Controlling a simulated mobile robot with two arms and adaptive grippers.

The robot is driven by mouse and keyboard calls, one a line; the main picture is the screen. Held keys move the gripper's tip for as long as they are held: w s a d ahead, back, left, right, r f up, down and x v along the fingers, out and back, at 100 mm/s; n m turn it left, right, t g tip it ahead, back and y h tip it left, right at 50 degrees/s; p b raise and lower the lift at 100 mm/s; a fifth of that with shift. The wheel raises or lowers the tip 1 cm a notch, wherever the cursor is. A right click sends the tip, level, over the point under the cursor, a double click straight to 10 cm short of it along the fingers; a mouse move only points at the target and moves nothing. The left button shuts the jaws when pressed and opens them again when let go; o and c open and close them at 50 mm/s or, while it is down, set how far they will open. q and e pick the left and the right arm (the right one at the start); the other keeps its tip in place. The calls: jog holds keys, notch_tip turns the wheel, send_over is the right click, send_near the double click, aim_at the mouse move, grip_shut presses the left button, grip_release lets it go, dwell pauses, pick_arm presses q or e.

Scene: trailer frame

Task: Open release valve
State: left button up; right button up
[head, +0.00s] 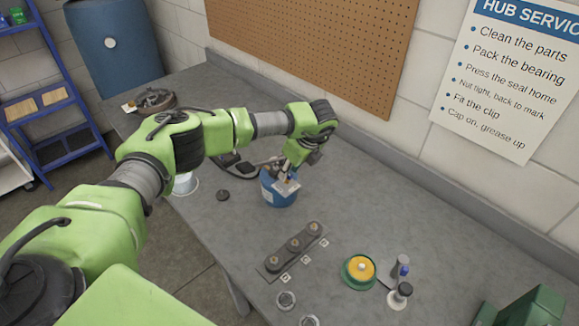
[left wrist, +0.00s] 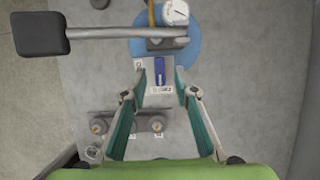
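A blue tank (head: 277,192) stands on the grey bench below my left gripper (head: 291,168). In the left wrist view the tank (left wrist: 205,47) carries a white dial gauge (left wrist: 176,12) and a grey metal fitting. A small blue lever (left wrist: 159,72), apparently the release valve, sits on a pale plate with a label. My left gripper (left wrist: 159,93) is open, and the lever shows between and just beyond its fingertips. I see no contact. In the head view the gripper hides part of the tank top. My right gripper is not in view.
A dark block with round fittings (head: 296,244), a green-rimmed yellow dish (head: 359,270), small bottles (head: 400,294) and a green box (head: 528,307) stand nearer.

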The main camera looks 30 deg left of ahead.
pick_arm(q)
jog(key=shift+a+f, duration=0.1)
jog(key=shift+f, duration=0.25)
grip_shut()
